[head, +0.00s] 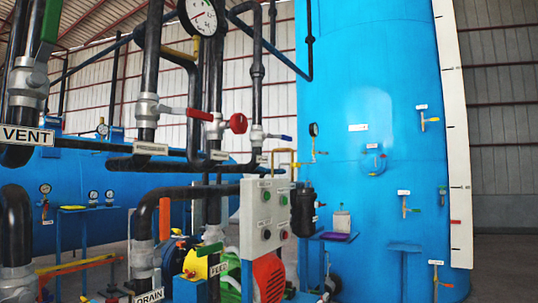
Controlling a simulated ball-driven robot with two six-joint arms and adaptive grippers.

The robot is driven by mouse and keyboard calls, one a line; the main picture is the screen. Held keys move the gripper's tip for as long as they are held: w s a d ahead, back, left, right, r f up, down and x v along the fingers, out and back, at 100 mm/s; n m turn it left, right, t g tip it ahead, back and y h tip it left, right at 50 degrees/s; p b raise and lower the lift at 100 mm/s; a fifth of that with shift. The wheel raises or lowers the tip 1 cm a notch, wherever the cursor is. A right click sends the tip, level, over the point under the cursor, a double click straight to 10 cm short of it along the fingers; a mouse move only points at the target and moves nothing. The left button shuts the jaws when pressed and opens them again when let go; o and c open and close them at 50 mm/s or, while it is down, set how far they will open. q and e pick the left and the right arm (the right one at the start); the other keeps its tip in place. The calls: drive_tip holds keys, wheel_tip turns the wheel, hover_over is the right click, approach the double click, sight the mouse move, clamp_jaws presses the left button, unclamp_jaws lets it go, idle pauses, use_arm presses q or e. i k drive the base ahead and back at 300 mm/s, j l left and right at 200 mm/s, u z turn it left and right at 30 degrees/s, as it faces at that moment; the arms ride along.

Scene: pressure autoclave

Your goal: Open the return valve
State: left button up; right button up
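I cannot read a return label, so I cannot tell which valve is the return valve. A pipe valve with a red lever (187,112) stands left of centre, its lever pointing right; the small label (150,149) below it is too small to read. Right of it is a valve with a red handle (238,123) seen nearly end-on, then one with a blue lever (279,137). A valve with a green handle (51,20) stands at the upper left, above the VENT label (27,135). Neither of my grippers is in view.
A control box (264,215) with red and green buttons stands in the middle, near DRAIN (149,297) and FEED labels. A pressure gauge (201,15) hangs above. A big blue tank (385,60) with small valves fills the right. Black pipes crowd the left.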

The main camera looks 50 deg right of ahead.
sight(282, 137)
drive_tip(key=z, duration=1.7)
drive_tip(key=u, duration=0.45)
drive_tip(key=i+l, duration=0.05)
